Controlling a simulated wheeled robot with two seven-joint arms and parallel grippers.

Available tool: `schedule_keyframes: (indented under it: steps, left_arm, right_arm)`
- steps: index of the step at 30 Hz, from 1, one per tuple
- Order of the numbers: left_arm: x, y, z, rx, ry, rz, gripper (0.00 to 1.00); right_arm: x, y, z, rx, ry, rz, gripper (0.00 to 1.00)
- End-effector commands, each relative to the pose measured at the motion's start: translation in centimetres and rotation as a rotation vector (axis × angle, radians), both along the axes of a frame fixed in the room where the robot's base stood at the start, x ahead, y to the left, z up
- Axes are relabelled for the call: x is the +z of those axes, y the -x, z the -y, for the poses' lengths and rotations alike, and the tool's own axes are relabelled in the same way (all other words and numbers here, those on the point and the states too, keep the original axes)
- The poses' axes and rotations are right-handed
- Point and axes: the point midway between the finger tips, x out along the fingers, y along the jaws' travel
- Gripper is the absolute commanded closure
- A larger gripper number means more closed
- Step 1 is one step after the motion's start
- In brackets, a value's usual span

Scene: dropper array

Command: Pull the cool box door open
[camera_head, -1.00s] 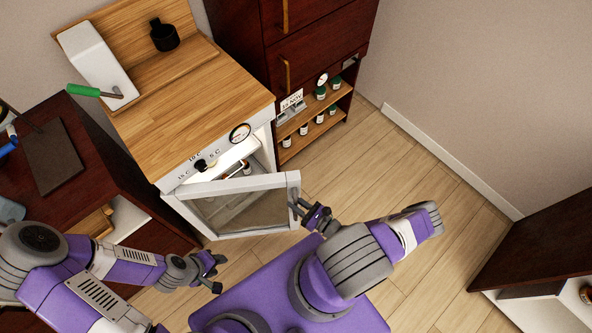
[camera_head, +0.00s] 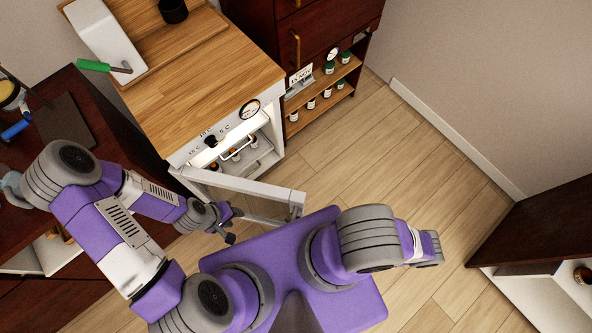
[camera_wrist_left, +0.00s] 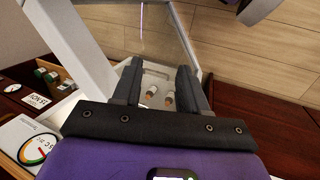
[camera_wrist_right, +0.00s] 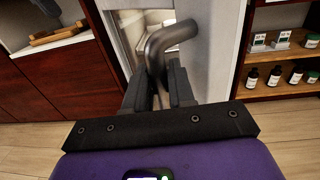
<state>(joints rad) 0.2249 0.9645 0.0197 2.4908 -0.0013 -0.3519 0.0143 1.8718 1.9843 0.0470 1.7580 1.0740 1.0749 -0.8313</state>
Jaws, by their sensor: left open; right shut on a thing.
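The cool box (camera_head: 178,158) is white with a wooden top, a dial and a knob. Its white-framed door (camera_head: 250,186) is hinged at the left and stands widely ajar, with small vials (camera_head: 235,155) visible inside. My right gripper (camera_wrist_right: 160,95) is shut on the grey bent door handle (camera_wrist_right: 166,42). In the head view I cannot make out that gripper, behind my own body. My left gripper (camera_head: 230,228) is open and empty near the door's lower left part. In the left wrist view its fingers (camera_wrist_left: 156,85) spread, with the vials seen beyond them.
A dark red cabinet (camera_head: 330,35) with bottle shelves (camera_head: 320,98) stands right of the cool box. A dark red bench (camera_head: 85,90) stands at the left. Wooden floor (camera_head: 400,150) is free at the right. Another dark counter (camera_head: 540,235) is at the far right.

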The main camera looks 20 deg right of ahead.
Motion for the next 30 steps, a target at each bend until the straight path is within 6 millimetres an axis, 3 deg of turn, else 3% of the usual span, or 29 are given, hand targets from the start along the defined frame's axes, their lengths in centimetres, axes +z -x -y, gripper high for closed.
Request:
schedule_keyframes:
  steps: [4, 5, 8, 19, 30]
  left_arm:
    - [0.0, 0.0, 0.0, 0.000, 0.000, 0.000, 0.57]
    - [0.0, 0.0, 0.0, 0.000, 0.000, 0.000, 0.57]
    - [0.0, 0.0, 0.0, 0.000, 0.000, 0.000, 0.57]
    - [0.0, 0.0, 0.0, 0.000, 0.000, 0.000, 0.57]
    - [-0.3, 0.0, 0.0, 0.000, 0.000, 0.000, 0.57]
  right_arm:
    - [0.0, -0.2, -0.4, 0.006, -0.006, 0.000, 1.00]
    - [0.0, -0.2, -0.4, 0.006, -0.006, 0.000, 0.73]
    - [0.0, -0.2, -0.3, 0.005, -0.005, -0.001, 0.58]
    - [-0.1, 0.5, 0.1, 0.001, -0.002, -0.003, 0.58]
    - [-0.2, 5.8, 2.1, 0.002, -0.002, -0.004, 0.58]
